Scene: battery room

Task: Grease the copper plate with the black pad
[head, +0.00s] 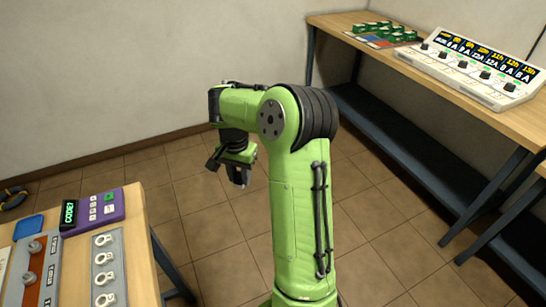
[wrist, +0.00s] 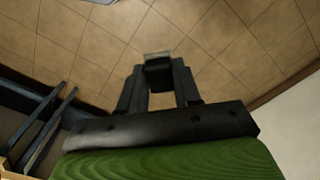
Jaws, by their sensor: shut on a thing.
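My gripper (head: 238,176) hangs fingers down in the middle of the head view, over open floor and away from both tables. In the wrist view my gripper (wrist: 159,84) is shut on a small dark block, which looks like the black pad (wrist: 158,75). The pad sits between the fingertips and has a paler grey-tan strip at its far end. In the head view the pad is too small and dark to tell from the fingers.
A wooden table (head: 140,225) at left holds a purple keypad (head: 100,208), a blue item (head: 28,227) and grey panels with knobs and rings. A bench (head: 325,22) at right carries a white dial panel (head: 470,72) and green blocks. Tiled floor between them is clear.

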